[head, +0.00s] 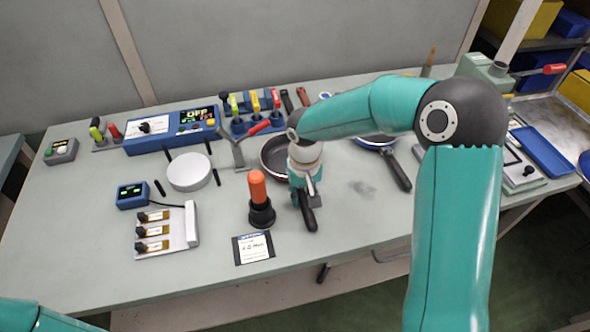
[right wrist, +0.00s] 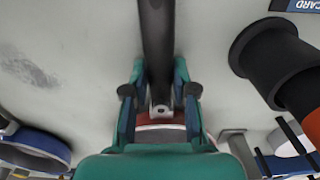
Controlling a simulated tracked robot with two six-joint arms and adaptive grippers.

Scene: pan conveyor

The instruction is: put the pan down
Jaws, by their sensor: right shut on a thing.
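A dark pan (head: 272,163) is at the middle of the bench, partly hidden by my right gripper and wrist. My right gripper (head: 308,192) is shut on its black handle (head: 308,217), which points toward the front. In the right wrist view the handle (right wrist: 157,45) runs between the fingers of the gripper (right wrist: 159,93), and a strip of the pan's reddish side (right wrist: 160,134) shows beyond them. I cannot tell whether the pan touches the bench. My left gripper is out of view; only a piece of that arm shows at the bottom left.
A second pan with a blue rim (head: 374,147) lies to the right, its handle (head: 398,175) pointing forward. An orange-topped black stand (head: 259,205) and a card (head: 253,248) are close at the left. A white round plate (head: 188,172) sits farther left. The front right bench is clear.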

